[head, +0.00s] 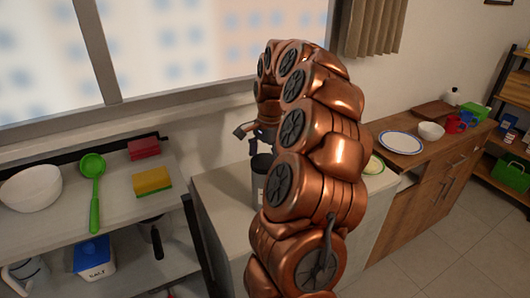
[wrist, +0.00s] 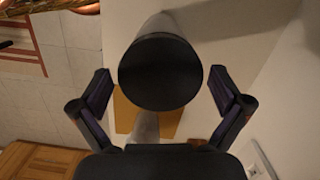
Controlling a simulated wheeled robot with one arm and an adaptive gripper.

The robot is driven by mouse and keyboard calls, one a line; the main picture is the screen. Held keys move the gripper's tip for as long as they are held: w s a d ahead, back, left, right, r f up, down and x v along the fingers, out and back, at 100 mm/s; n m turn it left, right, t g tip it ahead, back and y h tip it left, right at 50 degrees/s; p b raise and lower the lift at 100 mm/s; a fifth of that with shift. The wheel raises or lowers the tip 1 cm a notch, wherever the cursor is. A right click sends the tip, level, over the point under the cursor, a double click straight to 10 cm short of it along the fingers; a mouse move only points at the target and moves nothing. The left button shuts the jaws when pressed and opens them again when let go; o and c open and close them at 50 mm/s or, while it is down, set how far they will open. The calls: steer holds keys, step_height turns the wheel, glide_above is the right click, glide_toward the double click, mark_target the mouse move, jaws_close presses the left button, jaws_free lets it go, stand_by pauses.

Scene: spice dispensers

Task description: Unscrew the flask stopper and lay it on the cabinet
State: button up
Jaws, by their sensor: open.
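The flask (head: 258,190) stands upright on the white cabinet (head: 222,190), partly hidden behind my copper arm in the head view. Its dark round stopper (head: 262,162) is on top. In the wrist view the black stopper (wrist: 160,72) is seen from above and hides most of the flask. My gripper (wrist: 159,82) is open, with one finger on each side of the stopper and a visible gap to both. In the head view my gripper (head: 246,140) is above the flask, mostly hidden by my arm. I cannot tell its exact height above the stopper.
At left, a counter holds a white bowl (head: 31,187), a green ladle (head: 93,185) and yellow (head: 152,181) and red (head: 144,148) sponges. At right, a wooden cabinet (head: 420,205) holds a plate (head: 401,143), bowl and mugs. Bare cabinet top shows left of the flask.

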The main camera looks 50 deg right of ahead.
steer(key=shift+f, duration=0.15)
steer(key=shift+c, duration=0.4)
steer(key=c, duration=0.9)
steer(key=n, duration=0.4)
steer(key=shift+w, duration=0.1)
steer(key=shift+c, duration=0.2)
steer(key=n+g, duration=0.1)
steer(key=n, duration=0.4)
steer(key=shift+p, duration=0.3)
